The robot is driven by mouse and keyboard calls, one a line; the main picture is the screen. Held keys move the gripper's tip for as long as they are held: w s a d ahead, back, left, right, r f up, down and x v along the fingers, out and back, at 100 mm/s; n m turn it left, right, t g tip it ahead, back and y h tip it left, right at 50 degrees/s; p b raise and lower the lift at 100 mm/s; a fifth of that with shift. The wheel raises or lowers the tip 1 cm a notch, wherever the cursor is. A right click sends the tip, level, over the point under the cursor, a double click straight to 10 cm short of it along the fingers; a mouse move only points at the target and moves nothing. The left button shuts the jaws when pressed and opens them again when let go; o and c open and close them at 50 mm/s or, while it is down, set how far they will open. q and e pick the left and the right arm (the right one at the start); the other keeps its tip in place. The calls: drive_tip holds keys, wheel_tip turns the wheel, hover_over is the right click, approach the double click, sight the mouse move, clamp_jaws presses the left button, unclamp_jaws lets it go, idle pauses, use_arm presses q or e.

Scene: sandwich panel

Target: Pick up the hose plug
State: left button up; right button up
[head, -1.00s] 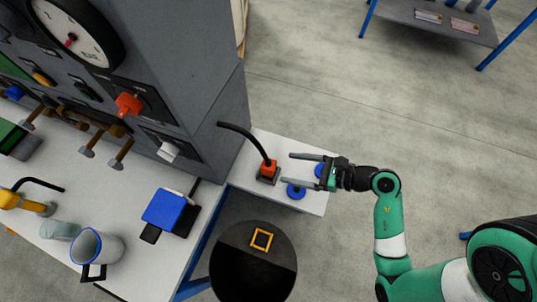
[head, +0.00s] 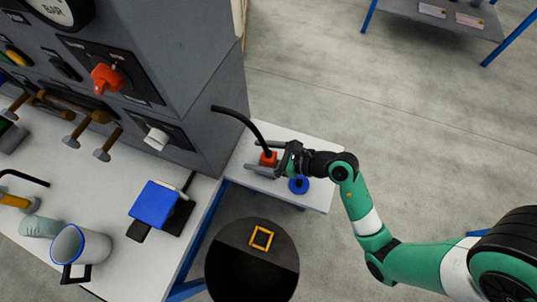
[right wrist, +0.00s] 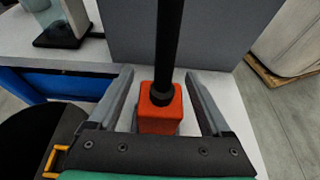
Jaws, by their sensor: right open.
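The hose plug (head: 268,159) is an orange-red block with a black hose (head: 236,115) curving up from its top. It stands on a small white side table beside the grey panel. My right gripper (head: 257,160) is open, with its fingers on either side of the plug. In the right wrist view the plug (right wrist: 160,108) sits between the two grey fingers (right wrist: 158,100), with a visible gap on each side. The hose rises from it toward the top of the picture. My left gripper is not in view.
A blue round object (head: 298,185) lies on the white side table (head: 318,192) close to my right gripper. The grey panel (head: 205,110) stands just left of the plug.

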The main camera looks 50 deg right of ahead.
clamp_jaws()
idle(0.3)
drive_tip(key=shift+r, duration=0.2)
drive_tip(key=shift+s+r+p, duration=0.1)
drive_tip(key=shift+r+p, duration=0.25)
drive_tip(key=shift+p, duration=0.1)
wheel_tip(320, 180, up, 2)
drive_tip(key=shift+r+p, duration=0.25)
drive_tip(key=shift+p, duration=0.9)
drive_tip(key=s+d+r+p, duration=0.6)
drive_tip(key=d+r, duration=0.3)
drive_tip(key=d, duration=0.3)
drive_tip(key=shift+s+r, duration=0.25)
drive_tip(key=shift+s, duration=0.25)
